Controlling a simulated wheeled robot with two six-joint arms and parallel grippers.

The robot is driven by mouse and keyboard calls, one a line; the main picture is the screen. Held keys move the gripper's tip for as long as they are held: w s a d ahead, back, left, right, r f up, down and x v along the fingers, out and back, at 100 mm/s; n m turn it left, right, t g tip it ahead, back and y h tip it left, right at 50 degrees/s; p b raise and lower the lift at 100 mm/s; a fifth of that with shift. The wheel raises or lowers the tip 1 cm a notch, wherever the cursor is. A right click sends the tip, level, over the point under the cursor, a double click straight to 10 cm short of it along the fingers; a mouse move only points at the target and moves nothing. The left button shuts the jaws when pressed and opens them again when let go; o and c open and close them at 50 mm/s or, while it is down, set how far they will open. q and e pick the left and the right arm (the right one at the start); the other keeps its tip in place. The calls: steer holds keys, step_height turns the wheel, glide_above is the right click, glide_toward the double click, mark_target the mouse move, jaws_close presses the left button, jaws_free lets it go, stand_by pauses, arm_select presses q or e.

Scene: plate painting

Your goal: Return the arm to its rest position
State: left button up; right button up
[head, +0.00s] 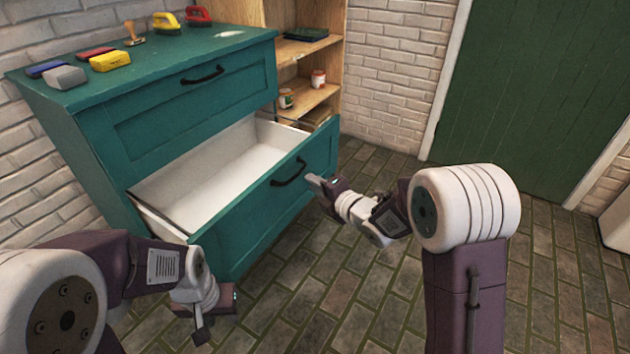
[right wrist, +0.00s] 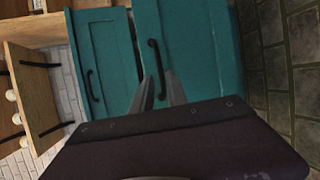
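My right gripper (head: 316,181) is in front of the open lower drawer (head: 262,207) of a teal dresser, close to its black handle (head: 289,173). In the right wrist view its two fingers (right wrist: 160,76) stand apart, with the handle (right wrist: 155,58) seen between and beyond them. Nothing is clearly gripped; whether a finger touches the handle I cannot tell. My left gripper (head: 201,332) hangs low at the lower left, in front of the dresser; its fingers are too small to read.
The white drawer inside looks empty. Colored blocks (head: 110,61), a stamp (head: 133,36) and yellow (head: 166,22) and red (head: 198,15) tools stand on the dresser top. A wooden shelf (head: 305,100) with jars is beyond. The brick floor (head: 340,290) at right is clear.

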stand_by(0.4)
steer(key=s+d+r+m+h+p, duration=0.25)
steer(key=d+r+p, duration=0.2)
steer(key=r, duration=0.45)
steer(key=s+d+f+m+g+h+p, duration=0.1)
steer(key=s+d+f+m+g+h, duration=0.4)
steer(key=s+d+f+m, duration=0.55)
steer(key=s+a+f+m+g, duration=0.1)
steer(key=s+f+m+g, duration=0.2)
steer(key=s+m, duration=0.4)
steer(key=s+a+f+m+g, duration=0.1)
steer(key=s+f+m+g, duration=0.1)
steer(key=s+m+g, duration=0.35)
step_height(320, 180, up, 38)
steer(key=s+t+p, duration=0.1)
steer(key=s+p, duration=0.1)
steer(key=p, duration=3.6)
steer(key=shift+s+t, duration=0.15)
steer(key=shift+t, duration=0.2)
